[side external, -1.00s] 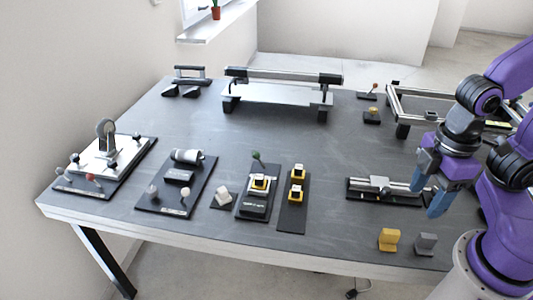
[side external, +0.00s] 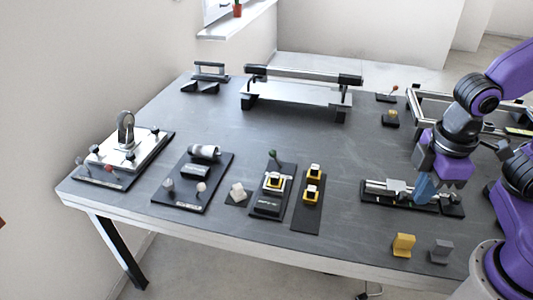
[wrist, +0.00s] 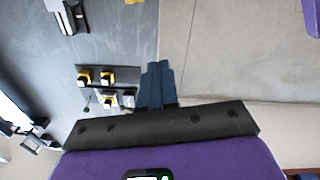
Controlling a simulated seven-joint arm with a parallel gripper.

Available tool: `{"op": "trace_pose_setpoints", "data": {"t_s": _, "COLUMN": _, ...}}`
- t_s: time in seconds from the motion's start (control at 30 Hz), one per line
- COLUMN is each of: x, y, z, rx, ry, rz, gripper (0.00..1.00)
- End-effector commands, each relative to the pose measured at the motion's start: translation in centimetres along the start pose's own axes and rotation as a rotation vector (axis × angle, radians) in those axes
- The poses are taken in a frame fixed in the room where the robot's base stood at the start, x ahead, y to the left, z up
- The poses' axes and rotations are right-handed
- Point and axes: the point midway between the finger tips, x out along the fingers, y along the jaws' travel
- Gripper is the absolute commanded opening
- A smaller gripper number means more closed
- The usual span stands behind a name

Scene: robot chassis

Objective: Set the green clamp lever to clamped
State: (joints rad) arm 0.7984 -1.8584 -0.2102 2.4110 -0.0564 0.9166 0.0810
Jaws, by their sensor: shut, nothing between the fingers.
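The green clamp lever (side external: 273,154) stands up at the back of a dark fixture plate (side external: 268,208) near the table's front, with its green knob on top. In the wrist view the fixture (wrist: 112,99) lies left of the fingers, and the lever's small dark knob (wrist: 87,108) is hard to make out. My gripper (side external: 424,198) has its blue fingers together and empty, well to the right of the lever, in front of or above a rail fixture. The fingers also show in the wrist view (wrist: 157,84).
A narrow plate with yellow-and-black blocks (side external: 312,182) stands just right of the lever fixture, and a light block (side external: 237,193) just left. The rail fixture (side external: 386,188) is by my gripper. Yellow (side external: 403,244) and grey (side external: 440,251) blocks sit at the front edge. The table's middle is clear.

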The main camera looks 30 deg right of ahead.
Motion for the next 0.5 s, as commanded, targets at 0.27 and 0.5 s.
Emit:
{"op": "trace_pose_setpoints", "data": {"t_s": 0.27, "x": 0.3, "y": 4.1, "z": -8.3, "rx": 0.171, "ry": -0.006, "rz": 0.100, "gripper": 0.00}}
{"op": "trace_pose_setpoints", "data": {"t_s": 0.5, "x": 1.3, "y": 7.8, "z": -14.9, "rx": 0.319, "ry": -0.001, "rz": 0.188, "gripper": 0.00}}
